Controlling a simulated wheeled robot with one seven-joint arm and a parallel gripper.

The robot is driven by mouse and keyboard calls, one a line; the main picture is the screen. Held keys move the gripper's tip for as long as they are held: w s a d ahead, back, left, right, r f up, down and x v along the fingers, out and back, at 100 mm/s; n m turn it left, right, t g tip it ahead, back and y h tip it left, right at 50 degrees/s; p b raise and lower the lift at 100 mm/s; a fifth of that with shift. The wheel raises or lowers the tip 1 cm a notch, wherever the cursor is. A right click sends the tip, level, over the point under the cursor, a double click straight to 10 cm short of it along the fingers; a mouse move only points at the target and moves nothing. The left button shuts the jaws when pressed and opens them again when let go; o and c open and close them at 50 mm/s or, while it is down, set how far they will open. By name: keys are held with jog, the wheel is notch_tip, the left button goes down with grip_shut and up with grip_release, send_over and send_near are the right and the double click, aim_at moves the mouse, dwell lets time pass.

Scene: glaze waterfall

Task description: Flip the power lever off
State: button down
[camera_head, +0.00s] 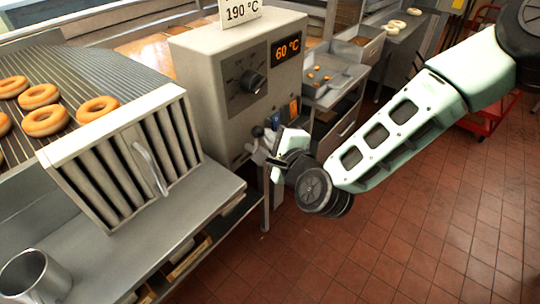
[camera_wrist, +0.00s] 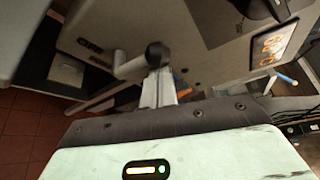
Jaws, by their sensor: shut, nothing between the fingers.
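The power lever is on the lower front of the grey control box (camera_head: 215,75). In the wrist view its pale arm (camera_wrist: 130,67) ends in a black ball knob (camera_wrist: 157,53), beside lettering that looks like OFF (camera_wrist: 90,45). In the head view a small dark knob (camera_head: 257,131) shows just above my gripper (camera_head: 262,152). My gripper's narrow fingers (camera_wrist: 160,86) are shut and empty, right at the knob. I cannot tell whether they touch it. My wrist hides part of the lower box front in the head view.
The box has a black dial (camera_head: 252,81), an orange 60 °C display (camera_head: 286,50) and an orange switch (camera_head: 294,107). A slatted metal unit (camera_head: 125,155) with a handle stands left, below doughnuts on a conveyor (camera_head: 60,65). A metal jug (camera_head: 35,277) stands lower left.

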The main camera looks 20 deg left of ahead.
jog(key=n+b, duration=0.1)
jog(key=b, duration=0.1)
jog(key=s+n+t+b, duration=0.1)
jog(key=n+b, duration=0.1)
jog(key=b, duration=0.1)
jog(key=s+a+n+t+y+b, duration=0.1)
jog(key=b, duration=0.2)
jog(key=shift+s+f+n, duration=0.25)
jog(key=shift+f+n, duration=0.15)
jog(key=shift+s+a+n+t+y+b, duration=0.25)
jog(key=shift+s+n+y+b, duration=0.2)
jog(key=shift+n+b, duration=0.9)
jog(key=shift+s+a+n+t+y+b, duration=0.1)
jog(key=shift+s+n+t+y+b, duration=0.35)
jog(key=shift+b, duration=1.55)
jog(key=shift+w+r, duration=0.1)
jog(key=shift+w, duration=0.05)
